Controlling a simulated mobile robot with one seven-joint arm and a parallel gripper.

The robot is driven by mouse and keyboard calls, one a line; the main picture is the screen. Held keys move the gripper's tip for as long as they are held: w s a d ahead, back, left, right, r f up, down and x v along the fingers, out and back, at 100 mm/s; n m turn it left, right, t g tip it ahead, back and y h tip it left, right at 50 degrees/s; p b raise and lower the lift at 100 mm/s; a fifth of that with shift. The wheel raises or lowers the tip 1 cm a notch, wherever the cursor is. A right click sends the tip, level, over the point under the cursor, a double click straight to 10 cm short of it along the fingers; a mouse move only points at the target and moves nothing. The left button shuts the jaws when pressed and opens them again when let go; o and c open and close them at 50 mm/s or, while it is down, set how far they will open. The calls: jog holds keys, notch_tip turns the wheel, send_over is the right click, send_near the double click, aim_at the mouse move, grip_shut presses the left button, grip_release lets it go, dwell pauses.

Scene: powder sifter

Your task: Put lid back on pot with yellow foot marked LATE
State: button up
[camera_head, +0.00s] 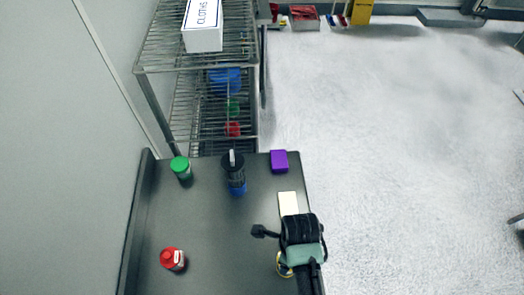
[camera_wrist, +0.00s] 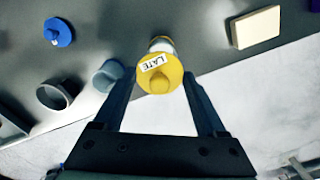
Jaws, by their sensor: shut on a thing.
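A blue lid-like disc (camera_wrist: 58,32) with a label and a dark open round vessel (camera_wrist: 57,93) are left in the wrist view.
A grey-blue cylinder (camera_wrist: 107,75) is close beside the left finger. A cream block (camera_head: 288,204), purple box (camera_head: 279,161), blue-footed dark container (camera_head: 235,172), green-capped jar (camera_head: 181,168) and red jar (camera_head: 172,259) stand on the dark table (camera_head: 215,225). Its middle is clear.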

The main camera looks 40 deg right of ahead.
jog(key=shift+s+d, duration=0.15)
jog(key=shift+d+f+b, duration=0.3)
jog(key=shift+f+b, duration=0.5)
notch_tip(320, 180, down, 5)
jog(key=b, duration=0.4)
jog(key=shift+a, duration=0.15)
jog(key=shift+r+p, duration=0.1)
jog(key=shift+p, duration=0.3)
dwell(0.7)
jog(key=shift+f+p, duration=0.2)
jog(key=shift+p, duration=0.25)
dwell(1.5)
jog(key=o, duration=1.2)
jog(key=shift+o, duration=0.2)
